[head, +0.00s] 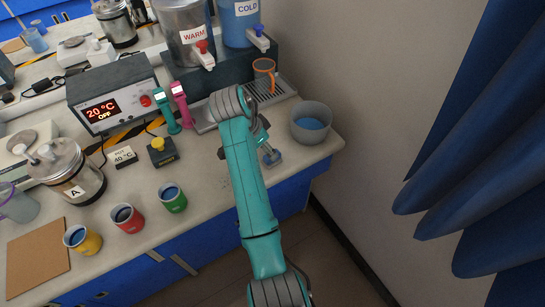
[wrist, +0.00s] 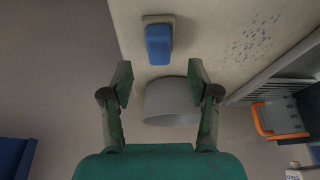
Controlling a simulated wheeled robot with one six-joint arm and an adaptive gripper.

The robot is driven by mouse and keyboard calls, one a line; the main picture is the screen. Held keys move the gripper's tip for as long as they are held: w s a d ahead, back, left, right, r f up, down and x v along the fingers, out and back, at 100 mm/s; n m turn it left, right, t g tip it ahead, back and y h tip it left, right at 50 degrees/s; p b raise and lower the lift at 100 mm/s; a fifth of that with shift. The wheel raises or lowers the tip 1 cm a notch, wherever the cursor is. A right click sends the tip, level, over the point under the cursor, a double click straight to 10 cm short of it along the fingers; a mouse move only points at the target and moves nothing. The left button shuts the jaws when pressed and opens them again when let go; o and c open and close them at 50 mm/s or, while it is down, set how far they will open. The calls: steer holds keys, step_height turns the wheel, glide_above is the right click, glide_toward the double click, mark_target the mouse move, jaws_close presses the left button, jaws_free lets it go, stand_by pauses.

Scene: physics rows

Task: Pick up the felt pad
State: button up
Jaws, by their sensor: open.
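A small blue block on a beige-grey base, which looks like the felt pad (wrist: 158,43), lies on the counter near its right end. It also shows in the head view as a blue-grey piece (head: 272,158) just beside the end of my arm. My gripper (wrist: 160,72) is open and empty in the wrist view, with its fingers apart. The pad is beyond the fingertips, toward the top of that picture, and not between them. In the head view my gripper (head: 264,141) is partly hidden by my arm.
A grey bowl (head: 311,124) with blue inside stands near the pad; it shows behind my fingers in the wrist view (wrist: 172,102). An orange mug (head: 264,72) stands on the drip tray (head: 284,89). Coloured cups, including a green one (head: 173,199), stand left. The counter ends near the pad.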

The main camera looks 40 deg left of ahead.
steer(key=shift+x, duration=2.75)
steer(key=shift+s, duration=0.1)
steer(key=c, duration=1.1)
